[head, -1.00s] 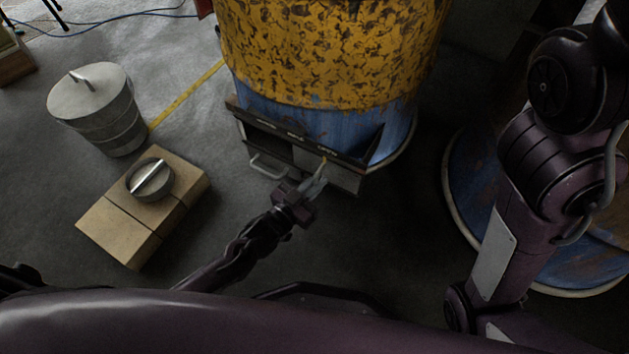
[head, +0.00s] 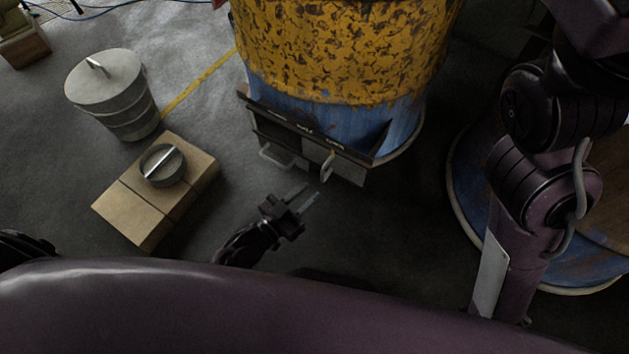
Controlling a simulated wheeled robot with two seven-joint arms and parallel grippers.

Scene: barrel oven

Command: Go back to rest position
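My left gripper (head: 302,197) is in the lower middle of the head view, with its two fingers apart and nothing between them. It is clear of the barrel oven (head: 345,60), a yellow and rusty drum with a blue lower part. The oven's front box (head: 341,169) has a handle at its left and another handle (head: 327,167) further right, just beyond my fingertips. My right arm (head: 530,190) shows at the right, but its gripper is out of view.
A lidded metal bucket (head: 112,95) stands at the left. A round lid with a bar handle (head: 162,165) rests on tan blocks (head: 131,212). A blue round thing (head: 470,185) stands behind my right arm. Dark floor is free around my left gripper.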

